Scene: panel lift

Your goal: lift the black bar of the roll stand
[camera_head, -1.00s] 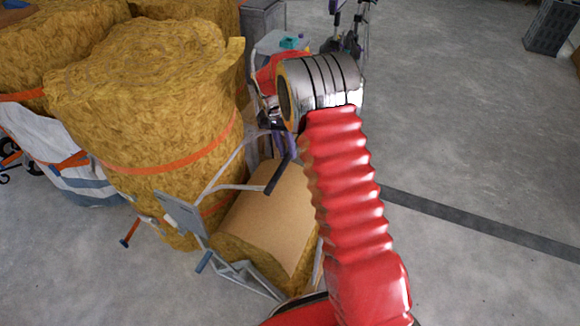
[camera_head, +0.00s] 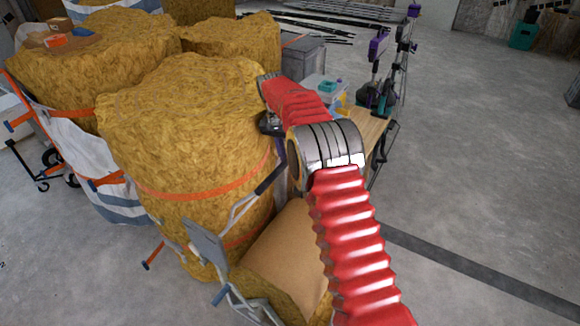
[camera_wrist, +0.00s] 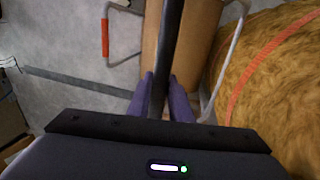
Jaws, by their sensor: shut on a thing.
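The roll stand is a grey tube frame (camera_head: 205,245) with a tan roll (camera_head: 290,250) in it, beside a tall insulation roll. Its black bar (camera_head: 270,178) slants up above the tan roll in the head view. In the wrist view the bar (camera_wrist: 170,40) runs from the top edge down between the purple fingers of my gripper (camera_wrist: 163,95). My gripper is shut on the bar. In the head view my red-sleeved arm covers part of the tan roll, and the gripper's fingers cannot be made out.
Large yellow insulation rolls (camera_head: 190,130) with orange straps crowd the left and back. A wooden table (camera_head: 368,130) with tools stands behind my arm. The concrete floor (camera_head: 480,180) on the right is clear.

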